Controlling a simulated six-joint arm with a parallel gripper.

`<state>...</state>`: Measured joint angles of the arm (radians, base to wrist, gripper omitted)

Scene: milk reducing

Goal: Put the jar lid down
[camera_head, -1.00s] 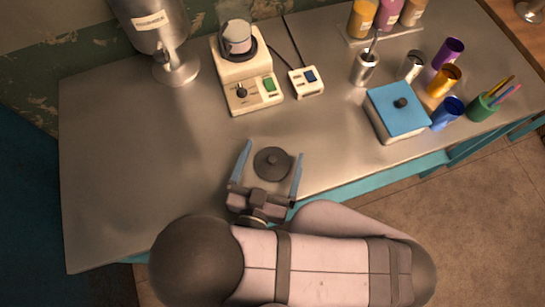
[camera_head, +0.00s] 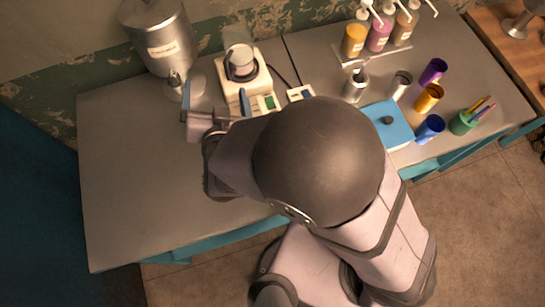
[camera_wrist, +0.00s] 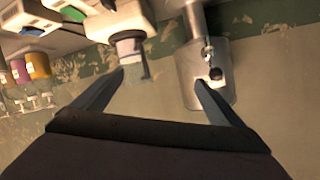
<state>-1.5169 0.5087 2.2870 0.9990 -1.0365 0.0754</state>
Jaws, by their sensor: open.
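The dark round lid with a knob does not show in either current view; my arm covers the table's front middle, where it lay in the earlier head view. My gripper (camera_head: 214,97) is open and empty, with its fingers apart beside the hot plate device. In the wrist view my gripper (camera_wrist: 157,85) shows two blue-grey fingers with nothing held between them. A small jar (camera_head: 240,62) stands on the white device (camera_head: 228,88), just beyond the right finger. The jar also shows in the wrist view (camera_wrist: 128,44).
A metal dispenser (camera_head: 158,38) with a tap stands at the back left, close to the left finger. Several cups, a blue-lidded box (camera_head: 390,122) and pump bottles (camera_head: 378,35) are at the right. The table's left part (camera_head: 125,170) is clear.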

